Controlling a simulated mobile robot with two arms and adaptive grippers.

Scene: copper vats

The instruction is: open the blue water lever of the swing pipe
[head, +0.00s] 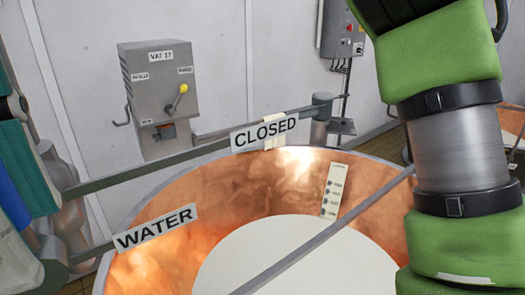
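A white WATER sign (156,227) shows lower left, beside a short grey pipe (88,256). A blue strip (12,203) shows at the left edge, cut off by the frame; I cannot tell whether it is the lever. My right arm's green and silver links fill the right side. I see no fingertips of either gripper, and nothing held.
The vat holds a pale, flat surface (300,262), crossed by a thin grey rod (320,238). A gauge strip (335,191) is on its inner wall. Behind stand a grey VAT control box (150,95) with a yellow knob and another wall box (342,28). Wall panels close off the back.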

